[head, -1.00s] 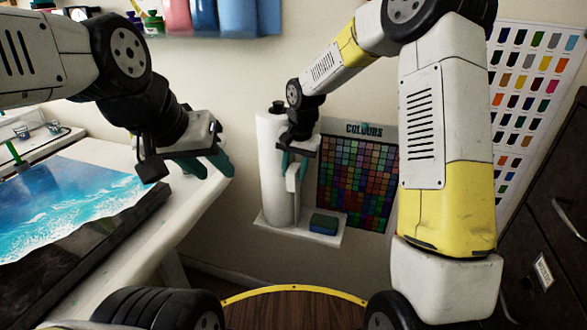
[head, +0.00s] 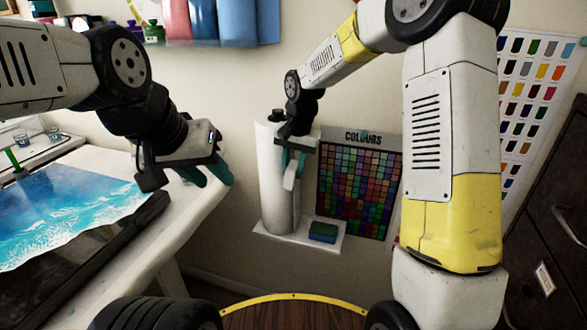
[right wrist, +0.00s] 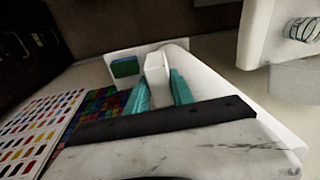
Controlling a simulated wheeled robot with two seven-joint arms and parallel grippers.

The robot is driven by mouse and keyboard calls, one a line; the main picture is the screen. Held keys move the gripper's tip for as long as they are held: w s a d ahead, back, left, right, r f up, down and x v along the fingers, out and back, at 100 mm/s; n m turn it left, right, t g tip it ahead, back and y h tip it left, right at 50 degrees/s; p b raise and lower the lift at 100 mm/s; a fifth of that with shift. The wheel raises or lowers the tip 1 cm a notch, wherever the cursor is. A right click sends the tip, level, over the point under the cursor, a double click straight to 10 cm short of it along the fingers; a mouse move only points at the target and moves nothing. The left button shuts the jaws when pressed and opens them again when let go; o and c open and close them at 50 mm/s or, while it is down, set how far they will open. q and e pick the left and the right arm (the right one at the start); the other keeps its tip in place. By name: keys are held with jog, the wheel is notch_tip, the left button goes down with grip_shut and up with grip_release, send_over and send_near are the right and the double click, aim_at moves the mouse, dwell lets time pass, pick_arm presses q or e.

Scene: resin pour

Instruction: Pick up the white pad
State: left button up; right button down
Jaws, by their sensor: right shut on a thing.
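The white pad (head: 290,177) is between the teal fingers of my right gripper (head: 292,165), in front of the white roll. In the right wrist view the pad (right wrist: 157,78) shows as a pale block with a finger on each side, and the right gripper (right wrist: 160,92) is shut on it. In the head view the pad is above the small white shelf (head: 268,231), apart from it. My left gripper (head: 208,173) is over the right end of the white table, its teal fingers apart and nothing seen between them.
A white paper roll (head: 277,210) stands on the shelf behind the pad. A green-and-blue sponge (head: 323,232) lies on the shelf's right side. A colour chart (head: 360,185) hangs on the wall. A blue resin picture (head: 75,215) lies on the table at left.

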jog(key=s+a+r, duration=0.1)
jog(key=s+a, duration=0.2)
jog(key=s, duration=0.7)
jog(key=s+a+r, duration=0.1)
jog(key=s+a, duration=0.3)
jog(key=s, duration=0.6)
jog(key=shift+a+r, duration=0.15)
jog(key=shift+r, duration=0.2)
jog(key=shift+s, duration=0.1)
